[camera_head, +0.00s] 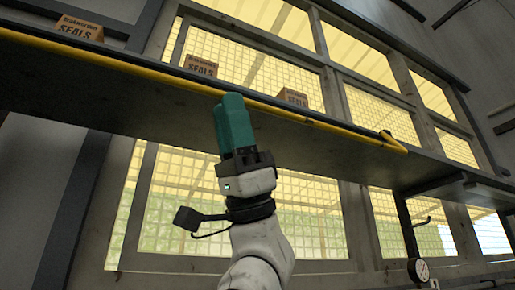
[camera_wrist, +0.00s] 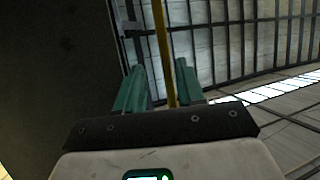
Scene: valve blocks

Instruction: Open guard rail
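The guard rail (camera_head: 340,130) is a thin yellow bar running along the front edge of a high dark shelf, with a bent end at the right. My gripper (camera_head: 233,97) has teal fingers and points up at the rail from below; its fingertips overlap the bar in the head view. In the wrist view my gripper (camera_wrist: 160,70) is open, its two fingers apart, and the yellow rail (camera_wrist: 162,40) runs down between them in the picture. The fingers do not press on the bar. I cannot tell how deep the bar lies between them.
The shelf (camera_head: 100,95) carries small brown boxes marked SEALS, one at the far left (camera_head: 80,28), another near the middle (camera_head: 201,66) and one right of my gripper (camera_head: 292,97). Gridded windows stand behind. A round gauge (camera_head: 419,271) is at lower right. Space below the shelf is open.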

